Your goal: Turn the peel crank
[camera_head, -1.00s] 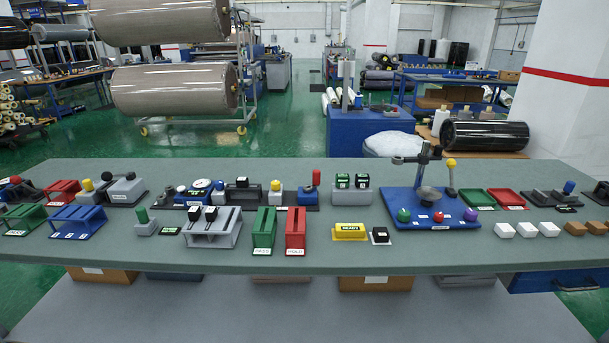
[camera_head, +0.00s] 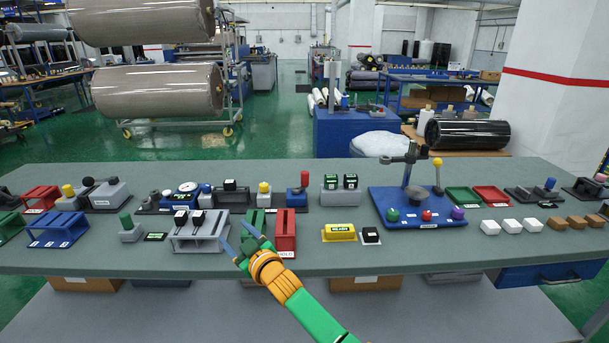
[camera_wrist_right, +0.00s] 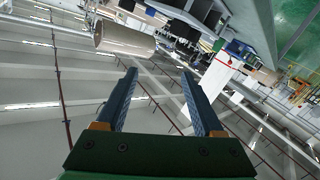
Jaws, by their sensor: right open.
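No label that I can read names the peel crank, so I cannot tell which part it is. Crank-like parts on the bench are a grey block with a black ball lever (camera_head: 107,192), a blue block with a red-topped handle (camera_head: 298,193) and a yellow-knobbed lever (camera_head: 438,176) on a blue station. My right gripper (camera_head: 249,238) is open and empty over the bench's front part, in front of the green holder and left of the red holder. The wrist view shows its two blue fingers (camera_wrist_right: 158,78) apart, with nothing between them. My left gripper is out of view.
The blue station (camera_head: 417,222) carries a post and coloured knobs. A red upright holder (camera_head: 286,232), a grey rack (camera_head: 196,243) and a yellow block (camera_head: 339,233) stand near the gripper. The bench front (camera_head: 420,258) is mostly bare. White and brown blocks lie at right.

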